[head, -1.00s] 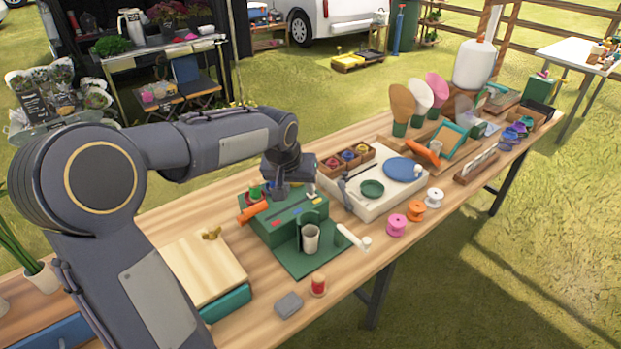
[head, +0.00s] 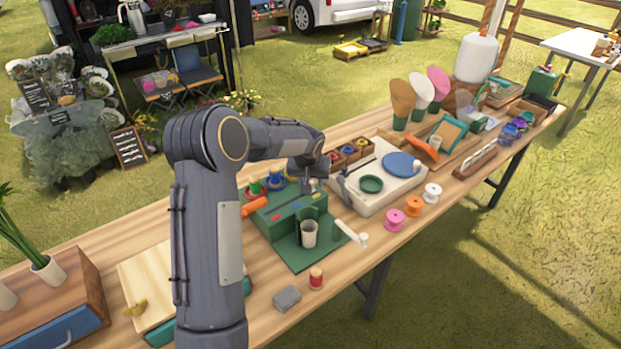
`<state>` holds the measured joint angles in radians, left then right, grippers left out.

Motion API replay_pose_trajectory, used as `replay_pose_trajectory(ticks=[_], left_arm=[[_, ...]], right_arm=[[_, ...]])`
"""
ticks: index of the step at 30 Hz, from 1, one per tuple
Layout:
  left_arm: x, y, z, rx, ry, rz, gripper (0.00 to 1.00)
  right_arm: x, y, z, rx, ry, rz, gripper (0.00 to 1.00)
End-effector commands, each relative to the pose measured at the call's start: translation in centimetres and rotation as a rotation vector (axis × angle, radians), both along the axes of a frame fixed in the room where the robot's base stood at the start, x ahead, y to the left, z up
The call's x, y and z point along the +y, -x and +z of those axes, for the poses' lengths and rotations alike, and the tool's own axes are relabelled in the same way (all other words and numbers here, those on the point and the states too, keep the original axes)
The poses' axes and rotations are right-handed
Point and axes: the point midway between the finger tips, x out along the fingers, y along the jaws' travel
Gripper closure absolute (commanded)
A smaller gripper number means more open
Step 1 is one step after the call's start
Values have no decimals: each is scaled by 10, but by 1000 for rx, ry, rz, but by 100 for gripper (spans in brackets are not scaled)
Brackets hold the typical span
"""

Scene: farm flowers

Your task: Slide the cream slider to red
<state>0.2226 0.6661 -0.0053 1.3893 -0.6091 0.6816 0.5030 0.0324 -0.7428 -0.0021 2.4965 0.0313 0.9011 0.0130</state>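A green box-shaped device (head: 282,222) stands on the wooden table, with small coloured marks, a red one among them, on its top. A white-cream handle (head: 350,234) sticks out at its right front. I cannot make out a cream slider on the device for certain; part of its back is behind my arm. My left gripper (head: 307,186) points down at the back right corner of the green device, near the white board. It is too small to tell whether its fingers are open or hold anything. My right gripper is not in view.
A white board (head: 392,192) with blue and green discs stands right of the device. Pink (head: 395,219), orange and white spools line the right edge.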

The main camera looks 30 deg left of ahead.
Motion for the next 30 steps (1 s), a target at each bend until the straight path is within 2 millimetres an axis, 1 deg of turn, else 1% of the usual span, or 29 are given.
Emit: replay_pose_trajectory(ticks=[7,15,17,23,25,28,30], left_arm=[[0,0,-1,-1,0,0,58],[0,0,-1,0,0,0,94],[0,0,-1,0,0,0,100],[0,0,-1,0,0,0,100],[2,4,-1,0,-1,0,100],[10,19,-3,0,-3,2,100],[17,35,-4,-2,-2,3,100]], right_arm=[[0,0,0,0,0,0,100],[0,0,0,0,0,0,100],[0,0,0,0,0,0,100],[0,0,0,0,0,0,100],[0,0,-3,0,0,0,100],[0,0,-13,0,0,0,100],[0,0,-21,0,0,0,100]])
